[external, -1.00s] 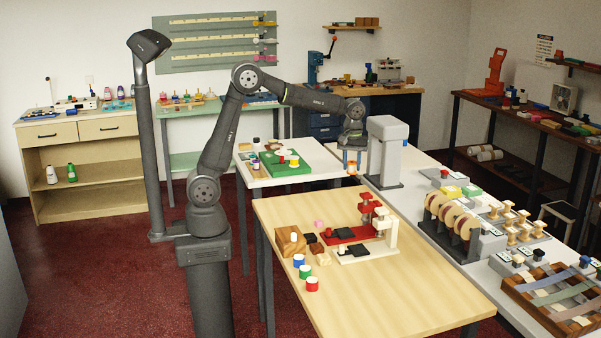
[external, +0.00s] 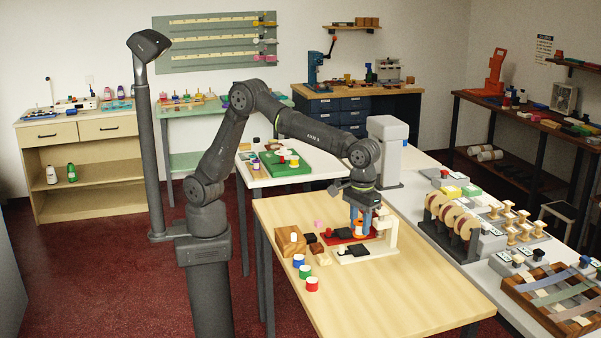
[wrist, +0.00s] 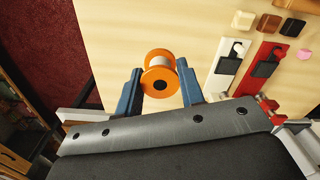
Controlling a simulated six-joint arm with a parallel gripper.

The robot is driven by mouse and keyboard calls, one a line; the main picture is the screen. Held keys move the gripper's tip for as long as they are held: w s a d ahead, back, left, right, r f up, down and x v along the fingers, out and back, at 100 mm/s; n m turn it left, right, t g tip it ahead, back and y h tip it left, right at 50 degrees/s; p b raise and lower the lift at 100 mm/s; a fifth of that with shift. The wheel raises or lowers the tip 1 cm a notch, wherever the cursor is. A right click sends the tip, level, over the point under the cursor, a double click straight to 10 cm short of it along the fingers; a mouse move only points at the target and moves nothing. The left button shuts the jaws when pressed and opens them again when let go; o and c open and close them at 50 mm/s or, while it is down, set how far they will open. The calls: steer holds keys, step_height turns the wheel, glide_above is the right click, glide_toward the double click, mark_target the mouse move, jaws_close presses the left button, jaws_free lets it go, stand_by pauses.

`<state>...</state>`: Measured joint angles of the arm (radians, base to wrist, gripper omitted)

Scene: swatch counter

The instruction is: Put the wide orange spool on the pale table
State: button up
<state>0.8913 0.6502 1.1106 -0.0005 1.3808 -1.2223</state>
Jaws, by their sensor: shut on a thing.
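My gripper (external: 360,222) is shut on the wide orange spool (external: 358,229). In the wrist view, the spool (wrist: 160,82) has orange flanges and a pale middle, and sits between the two blue fingers of my gripper (wrist: 160,76). The pale wooden table (external: 400,300) lies below the spool; the wrist view also shows its bare top (wrist: 120,30). The spool appears to be above the table, but the exact gap is hard to tell.
Red (external: 338,237) and white (external: 368,253) stands with black plates are close to my gripper. A wooden block (external: 290,243) and blue, green and red-ended spools (external: 312,284) are at the table's left. The table's front right is clear.

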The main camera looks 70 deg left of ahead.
steer(key=s+d+m, duration=0.2)
steer(key=s+d, duration=0.6)
steer(key=s, duration=0.2)
glide_above(369, 308)
step_height(369, 308, down, 18)
steer(key=shift+r, duration=0.1)
steer(key=shift+f, duration=1.95)
steer(key=shift+f, duration=0.1)
steer(key=o, duration=1)
steer(key=shift+c, duration=0.2)
step_height(369, 308, up, 12)
